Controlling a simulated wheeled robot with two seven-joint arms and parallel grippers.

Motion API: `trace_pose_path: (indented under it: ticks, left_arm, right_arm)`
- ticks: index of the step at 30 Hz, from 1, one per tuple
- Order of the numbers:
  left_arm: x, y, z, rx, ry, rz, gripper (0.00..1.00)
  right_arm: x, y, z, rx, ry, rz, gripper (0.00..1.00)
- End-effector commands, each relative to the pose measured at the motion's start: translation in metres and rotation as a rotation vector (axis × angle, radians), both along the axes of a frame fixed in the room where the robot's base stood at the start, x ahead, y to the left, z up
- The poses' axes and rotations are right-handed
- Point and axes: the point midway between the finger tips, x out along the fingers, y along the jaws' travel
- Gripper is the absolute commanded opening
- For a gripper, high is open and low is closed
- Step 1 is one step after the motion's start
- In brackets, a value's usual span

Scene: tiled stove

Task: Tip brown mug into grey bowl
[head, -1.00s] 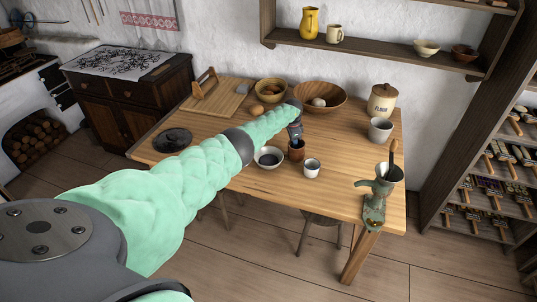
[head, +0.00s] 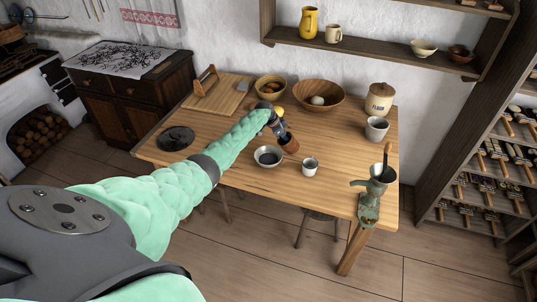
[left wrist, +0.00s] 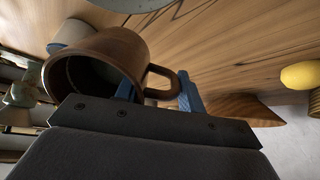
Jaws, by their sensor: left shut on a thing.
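The brown mug (head: 290,145) is held by my left gripper (head: 281,130) above the table and leans over to one side. In the left wrist view the mug (left wrist: 125,47) shows its open mouth and dark inside, and the blue fingers (left wrist: 158,92) are shut at its handle. The grey bowl (head: 268,157) stands on the table just left of and below the mug, with a dark inside; a pale curved rim, likely the bowl (left wrist: 130,4), shows at the top of the wrist view. My right gripper is not in view.
A white cup (head: 310,167) stands close right of the bowl. A mounted grinder (head: 371,195) is at the right table edge. A wooden bowl (head: 334,98), a yellow fruit (head: 280,111) and a flour jar (head: 380,100) stand behind. The table left of the bowl is mostly clear.

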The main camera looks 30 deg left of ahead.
Motion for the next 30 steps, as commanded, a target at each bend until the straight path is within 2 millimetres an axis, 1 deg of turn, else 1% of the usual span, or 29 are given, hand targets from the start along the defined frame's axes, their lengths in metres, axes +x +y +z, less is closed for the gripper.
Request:
trace_pose_path:
  ticks: [5,8,30]
  left_arm:
    - [-0.007,0.007,0.009,-0.061,-0.067,0.003,0.02]
    - [-0.007,0.006,0.009,-0.091,-0.096,0.002,0.02]
    - [-0.009,0.008,0.013,-0.154,-0.168,0.002,0.02]
  right_arm:
    - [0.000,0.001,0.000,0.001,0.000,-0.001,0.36]
    - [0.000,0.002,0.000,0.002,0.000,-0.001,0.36]
    - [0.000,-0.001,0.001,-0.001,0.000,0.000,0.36]
